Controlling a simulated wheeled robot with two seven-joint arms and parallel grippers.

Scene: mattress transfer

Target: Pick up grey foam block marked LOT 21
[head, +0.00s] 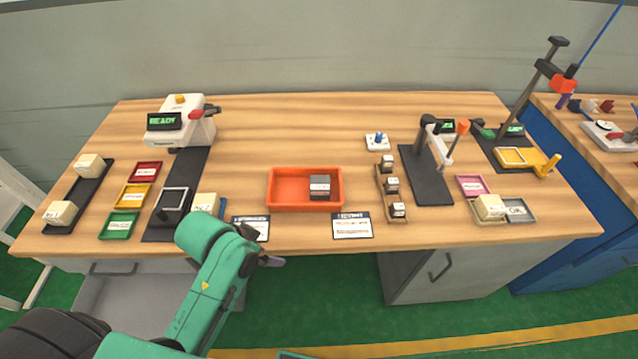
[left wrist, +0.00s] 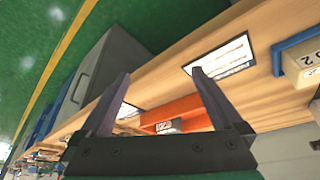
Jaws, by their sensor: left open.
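A grey block (head: 320,186) with a pale label lies in the right half of the orange tray (head: 272,190), near the middle of the table. It also shows in the left wrist view (left wrist: 168,126), beyond my fingers; its print is too small to read surely. My left gripper (head: 262,247) is at the table's front edge, left of and nearer than the tray, apart from the block. In the left wrist view (left wrist: 161,73) its two fingers are spread with nothing between them. My right gripper is out of view.
Printed cards (head: 352,226) lie along the front edge. A cream block (head: 206,201) stands left of the tray, near my left arm. A rack of small blocks (head: 392,185) and a black stand (head: 425,175) are to the right. The wood behind the tray is clear.

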